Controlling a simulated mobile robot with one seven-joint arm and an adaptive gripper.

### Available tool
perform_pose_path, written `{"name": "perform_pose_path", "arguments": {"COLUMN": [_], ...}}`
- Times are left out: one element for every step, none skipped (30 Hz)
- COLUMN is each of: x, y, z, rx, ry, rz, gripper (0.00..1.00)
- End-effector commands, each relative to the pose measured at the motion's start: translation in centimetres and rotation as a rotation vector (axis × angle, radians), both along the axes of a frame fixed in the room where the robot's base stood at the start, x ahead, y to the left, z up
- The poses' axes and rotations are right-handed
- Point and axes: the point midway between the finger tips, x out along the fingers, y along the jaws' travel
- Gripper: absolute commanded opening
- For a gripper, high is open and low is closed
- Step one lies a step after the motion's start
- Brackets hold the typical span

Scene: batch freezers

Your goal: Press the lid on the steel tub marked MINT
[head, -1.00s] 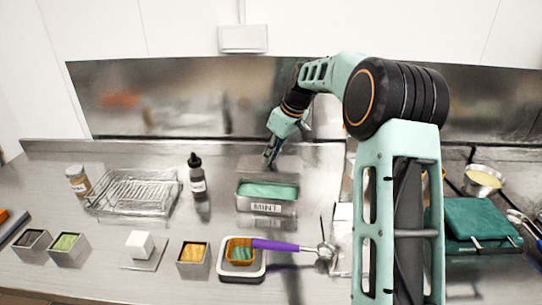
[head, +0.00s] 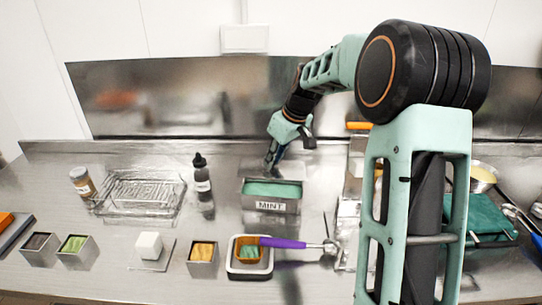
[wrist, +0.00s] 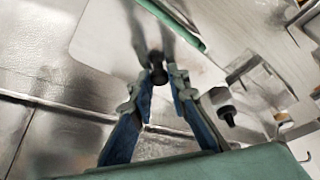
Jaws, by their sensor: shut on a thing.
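The steel tub (head: 270,207) carries a MINT label on its front and holds pale green contents, with its top uncovered. A flat, pale grey lid (wrist: 105,35) with rounded corners and a black knob (wrist: 155,70) lies behind the tub. In the head view the lid is faint against the steel counter. My gripper (head: 271,163) reaches down behind the tub. In the wrist view its blue fingers (wrist: 156,82) are closed on the knob. I cannot tell whether the lid is clear of the counter.
A dark dropper bottle (head: 203,190) and a wire rack (head: 138,195) stand left of the tub. In front are a purple-handled scoop (head: 283,243), a white-rimmed tray (head: 236,271) and small filled containers. A green box (head: 485,220) is at right.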

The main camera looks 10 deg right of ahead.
Motion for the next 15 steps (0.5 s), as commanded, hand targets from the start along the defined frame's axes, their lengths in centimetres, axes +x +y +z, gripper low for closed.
{"name": "perform_pose_path", "arguments": {"x": [0.0,0.0,0.0,0.0,0.0,0.0,0.0,0.0,0.0,0.0,0.0,0.0,0.0,0.0,0.0], "y": [0.0,0.0,0.0,0.0,0.0,0.0,0.0,0.0,0.0,0.0,0.0,0.0,0.0,0.0,0.0], "z": [-0.4,-0.5,-0.8,-1.0,-1.2,-1.6,-1.8,-2.1,-2.5,-2.8,-3.1,-3.5,-3.8,-4.1,-4.5], "rx": [0.0,0.0,0.0,0.0,0.0,0.001,0.001,0.001,0.0,0.0,0.0,0.001,0.001,0.001,0.001], "ry": [0.0,0.0,0.001,0.001,0.001,0.002,0.002,0.002,0.003,0.003,0.002,0.002,0.002,0.002,0.002], "rz": [0.0,0.0,0.0,0.0,0.0,0.001,0.001,0.001,0.001,0.001,0.002,0.002,0.002,0.002,0.002], "gripper": [0.0,0.0,0.0,0.0,0.0,0.0,0.0,0.0,0.0,0.0,0.0,0.0,0.0,0.0,0.0]}}
